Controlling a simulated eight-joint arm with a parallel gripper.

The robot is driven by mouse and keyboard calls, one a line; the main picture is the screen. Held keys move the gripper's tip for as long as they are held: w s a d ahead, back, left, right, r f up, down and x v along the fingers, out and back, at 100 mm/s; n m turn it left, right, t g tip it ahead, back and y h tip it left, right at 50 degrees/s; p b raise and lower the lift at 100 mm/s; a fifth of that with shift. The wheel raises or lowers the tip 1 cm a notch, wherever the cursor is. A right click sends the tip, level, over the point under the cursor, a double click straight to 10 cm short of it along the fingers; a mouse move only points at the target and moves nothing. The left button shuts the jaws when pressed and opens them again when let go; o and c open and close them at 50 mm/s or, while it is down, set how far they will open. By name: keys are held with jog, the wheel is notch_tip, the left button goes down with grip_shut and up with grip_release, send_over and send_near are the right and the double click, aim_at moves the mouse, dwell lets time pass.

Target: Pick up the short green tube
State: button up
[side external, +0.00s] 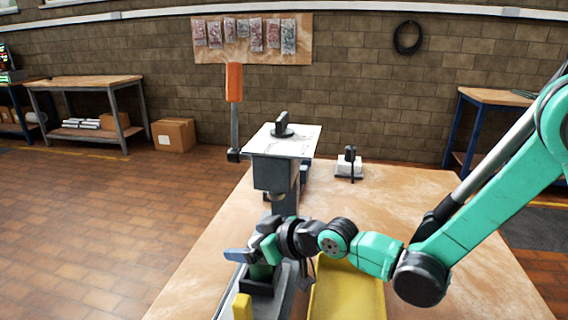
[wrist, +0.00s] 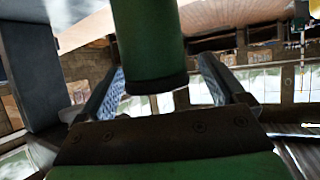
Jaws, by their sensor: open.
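The short green tube (wrist: 148,40) fills the upper middle of the wrist view, its dark-rimmed end toward the camera. My gripper (wrist: 160,68) is open, with one finger on each side of the tube; gaps show between the tube and both fingers. In the side view, my gripper (side external: 250,252) is low over the front of the bench fixture. A dark green part of the tube (side external: 261,271) shows just below it, above a dark holder (side external: 262,284). The tube's other end is out of the wrist picture.
A post with a white plate (side external: 300,139) and a dark knob stands behind my gripper. An orange handle (side external: 234,82) rises to its left. A yellow tray (side external: 345,295) lies right of the fixture, a yellow piece (side external: 242,307) in front. The bench's right side is mostly clear.

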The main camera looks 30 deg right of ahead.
grip_shut()
dwell(0.3)
